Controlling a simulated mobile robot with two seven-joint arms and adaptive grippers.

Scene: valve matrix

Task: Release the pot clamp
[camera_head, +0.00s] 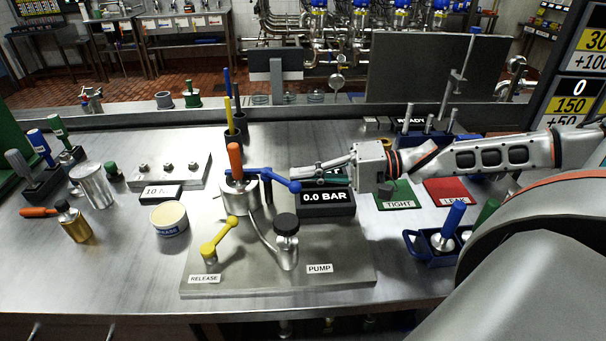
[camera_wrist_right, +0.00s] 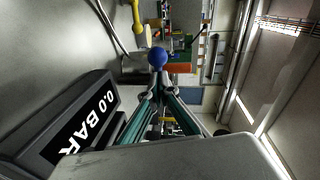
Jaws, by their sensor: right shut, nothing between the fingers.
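The pot (camera_head: 238,192) is a metal cylinder on the steel base plate (camera_head: 340,280), with an orange-handled tool (camera_head: 235,160) upright at its top. A blue clamp lever (camera_head: 268,177) runs from the pot's top to the right and ends in a blue ball knob (camera_head: 295,187). My right gripper (camera_head: 302,174) reaches in from the right, its fingers shut and empty. Its fingertips are close to the knob. In the right wrist view the knob (camera_wrist_right: 157,57) appears just beyond the fingertips (camera_wrist_right: 157,92); I cannot tell if they touch. My left gripper is not in view.
The 0.0 BAR display (camera_head: 326,198) stands just below my right gripper. A yellow lever (camera_head: 219,238) sits by the RELEASE label and a black-capped pump (camera_head: 286,240) by the PUMP label. Green TIGHT (camera_head: 398,204) and red LEAK (camera_head: 446,198) mats lie to the right.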

